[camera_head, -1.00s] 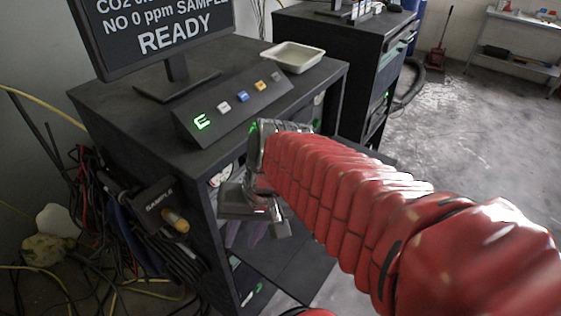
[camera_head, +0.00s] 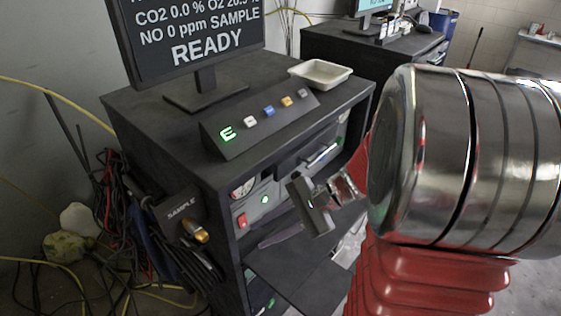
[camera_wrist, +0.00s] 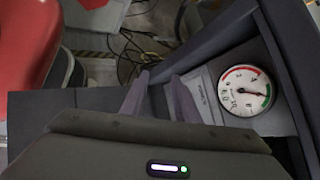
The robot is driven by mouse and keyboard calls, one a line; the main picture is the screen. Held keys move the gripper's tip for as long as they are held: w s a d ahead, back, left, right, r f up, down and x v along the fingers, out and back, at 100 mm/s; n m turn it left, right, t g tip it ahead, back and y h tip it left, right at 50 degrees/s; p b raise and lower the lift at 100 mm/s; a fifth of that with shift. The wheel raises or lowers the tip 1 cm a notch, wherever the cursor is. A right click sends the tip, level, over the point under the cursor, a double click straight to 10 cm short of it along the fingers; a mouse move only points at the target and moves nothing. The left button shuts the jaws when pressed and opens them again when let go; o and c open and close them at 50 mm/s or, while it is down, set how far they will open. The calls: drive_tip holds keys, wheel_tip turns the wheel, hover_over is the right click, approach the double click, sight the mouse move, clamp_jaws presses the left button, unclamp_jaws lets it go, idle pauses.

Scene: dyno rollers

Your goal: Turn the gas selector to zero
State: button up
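The gas selector looks to be the orange-tipped knob (camera_head: 195,230) below a dark plate marked SAMPLE (camera_head: 182,205), on the left side of the black cabinet in the head view. The monitor (camera_head: 190,35) reads SAMPLE and READY. My gripper (camera_head: 270,238) is in front of the cabinet's open front, to the right of the knob and apart from it. In the wrist view my gripper (camera_wrist: 160,78) shows two fingers apart with nothing between them. I cannot make out the knob in the wrist view.
A round gauge (camera_wrist: 245,91) is close right of the fingers in the wrist view. The black cabinet (camera_head: 150,120) carries a button panel (camera_head: 262,118) and white tray (camera_head: 320,73). Hoses and cables (camera_head: 110,200) hang left of the knob. A red switch (camera_head: 242,221) is on the cabinet front.

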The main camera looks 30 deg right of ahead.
drive_tip(key=d+f+m+t+h, duration=0.1)
drive_tip(key=d+m+t, duration=0.3)
drive_tip(key=d, duration=0.4)
drive_tip(key=w+d+f+m+t+h, duration=0.1)
drive_tip(key=d+f+m+t, duration=0.2)
drive_tip(key=d+m, duration=0.3)
drive_tip(key=w+d+f+m+t+h, duration=0.1)
drive_tip(key=d+m+t+h, duration=0.1)
drive_tip(key=d+m+t, duration=0.4)
drive_tip(key=shift+w+d+f, duration=0.1)
drive_tip(key=shift+d+f, duration=0.1)
drive_tip(key=shift+d, duration=1.05)
drive_tip(key=shift+w+d+f, duration=0.1)
drive_tip(key=shift+d+f, duration=0.1)
drive_tip(key=shift+d, duration=1.05)
drive_tip(key=shift+a, duration=0.1)
drive_tip(key=x, duration=1.3)
drive_tip(key=shift+w+a, duration=0.15)
drive_tip(key=shift+w, duration=0.2)
drive_tip(key=shift+c, duration=0.7)
clamp_jaws()
